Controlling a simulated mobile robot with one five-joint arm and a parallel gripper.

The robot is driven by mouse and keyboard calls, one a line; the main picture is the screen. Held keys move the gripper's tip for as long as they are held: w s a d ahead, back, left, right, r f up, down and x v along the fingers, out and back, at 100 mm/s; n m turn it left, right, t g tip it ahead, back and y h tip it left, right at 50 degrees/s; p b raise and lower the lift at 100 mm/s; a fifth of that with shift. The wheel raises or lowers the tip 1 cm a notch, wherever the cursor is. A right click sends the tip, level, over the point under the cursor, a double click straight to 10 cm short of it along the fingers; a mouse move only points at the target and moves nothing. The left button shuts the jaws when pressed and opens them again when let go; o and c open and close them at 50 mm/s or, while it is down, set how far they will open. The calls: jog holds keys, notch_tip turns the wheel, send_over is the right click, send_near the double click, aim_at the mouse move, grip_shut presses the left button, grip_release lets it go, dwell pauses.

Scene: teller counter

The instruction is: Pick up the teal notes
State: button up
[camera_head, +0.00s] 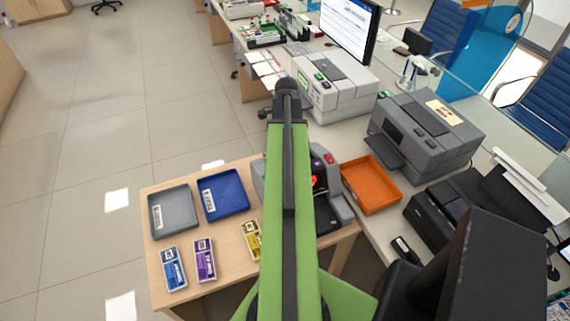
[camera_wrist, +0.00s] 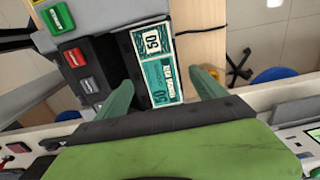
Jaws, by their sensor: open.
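The teal notes (camera_wrist: 155,52) show in the wrist view as a flat teal and cream stack marked 50. They lie beside the dark panel of a grey machine (camera_wrist: 95,20). My gripper (camera_wrist: 160,76) is open, with one green finger on each side of the notes in the picture. Nothing is held. I cannot tell whether the fingertips are level with the notes or above them. In the head view my green arm covers the middle, and I do not see the teal notes there.
The side table holds a grey tray (camera_head: 172,225), a blue tray (camera_head: 232,206), and blue (camera_head: 173,269), purple (camera_head: 204,260) and yellow (camera_head: 252,240) note stacks. A machine (camera_head: 335,195) stands partly behind my arm. An orange tray (camera_head: 388,201) and a printer (camera_head: 425,130) stand to the right.

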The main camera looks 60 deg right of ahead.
notch_tip(320, 180, down, 5)
jog(key=b, duration=0.3)
jog(key=shift+r+b, duration=0.15)
jog(key=shift+b, duration=0.2)
jog(key=shift+r, duration=0.15)
jog(key=shift+c, duration=0.3)
jog(key=shift+r, duration=0.1)
jog(key=c, duration=1.6)
